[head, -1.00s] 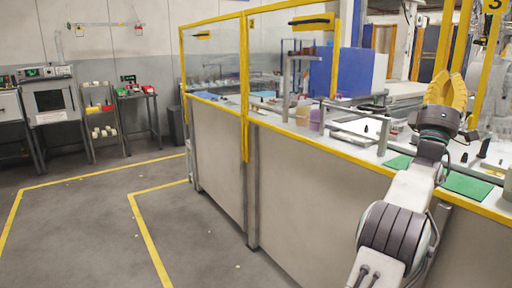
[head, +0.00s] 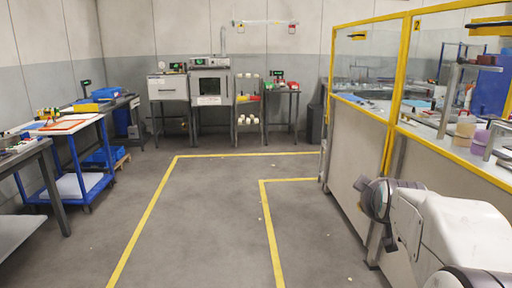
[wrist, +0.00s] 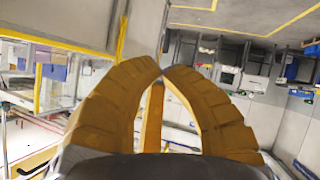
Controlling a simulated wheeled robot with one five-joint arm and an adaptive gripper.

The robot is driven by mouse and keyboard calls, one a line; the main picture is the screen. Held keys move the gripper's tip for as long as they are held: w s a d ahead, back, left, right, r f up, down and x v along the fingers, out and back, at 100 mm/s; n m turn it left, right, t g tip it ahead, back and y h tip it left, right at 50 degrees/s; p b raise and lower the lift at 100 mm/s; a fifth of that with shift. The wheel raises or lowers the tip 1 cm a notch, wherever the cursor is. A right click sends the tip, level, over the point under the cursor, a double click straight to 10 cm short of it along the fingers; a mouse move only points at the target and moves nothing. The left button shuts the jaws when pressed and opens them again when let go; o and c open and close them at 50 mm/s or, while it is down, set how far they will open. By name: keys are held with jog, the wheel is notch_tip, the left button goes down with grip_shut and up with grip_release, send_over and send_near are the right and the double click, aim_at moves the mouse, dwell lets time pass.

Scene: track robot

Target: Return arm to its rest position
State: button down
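My arm (head: 440,235) is at the lower right of the head view, bent low beside the fenced bench. Its yellow fingers do not show there. I see no object held at the tips.
A yellow-framed bench enclosure (head: 350,150) runs close along the right. Open grey floor (head: 200,220) with yellow lines lies ahead. A blue cart (head: 75,160) stands left. An oven (head: 209,85) and small racks line the back wall.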

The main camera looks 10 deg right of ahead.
jog(key=s+a+f+g+y, duration=0.2)
jog(key=s+a+f, duration=0.2)
jog(key=a, duration=0.3)
jog(key=s+a+f+g+y, duration=0.1)
jog(key=s+a+f+y, duration=0.2)
jog(key=a, duration=0.4)
jog(key=s+a+f+g, duration=0.2)
jog(key=s+a+f, duration=0.1)
jog(key=s, duration=0.3)
jog(key=s+a+f+g+y, duration=0.1)
jog(key=s+a+f, duration=0.2)
jog(key=s+a, duration=0.15)
jog(key=s+a+f+g, duration=0.2)
jog(key=s+a+f, duration=0.1)
jog(key=s, duration=0.3)
notch_tip(320, 180, up, 16)
jog(key=t+p, duration=0.1)
jog(key=p, duration=1.3)
jog(key=shift+w+d+f, duration=0.15)
jog(key=shift+d+f, duration=0.05)
jog(key=shift+d, duration=0.2)
